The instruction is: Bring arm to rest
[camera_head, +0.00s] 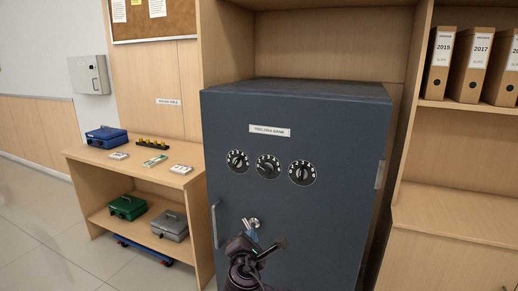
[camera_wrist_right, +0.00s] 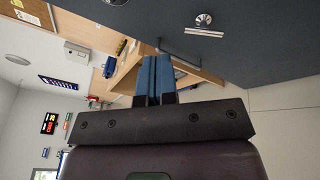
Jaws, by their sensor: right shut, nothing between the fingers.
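My right gripper (camera_head: 250,232) is in front of the lower part of the dark blue safe (camera_head: 300,215). Its blue fingers point towards the left and are pressed together with nothing between them. They also show in the right wrist view (camera_wrist_right: 154,72). A small silver knob (camera_head: 254,222) on the safe door is just beside the fingertips in the head view. In the right wrist view the knob (camera_wrist_right: 203,20) is clear of the fingers. My left gripper is not in view.
The safe has three dials (camera_head: 268,166) and a vertical handle (camera_head: 216,224); its door looks shut. A wooden shelf unit (camera_head: 100,160) on the left bears cash boxes and small items. A cabinet (camera_head: 450,215) with binders stands on the right. Floor at left is clear.

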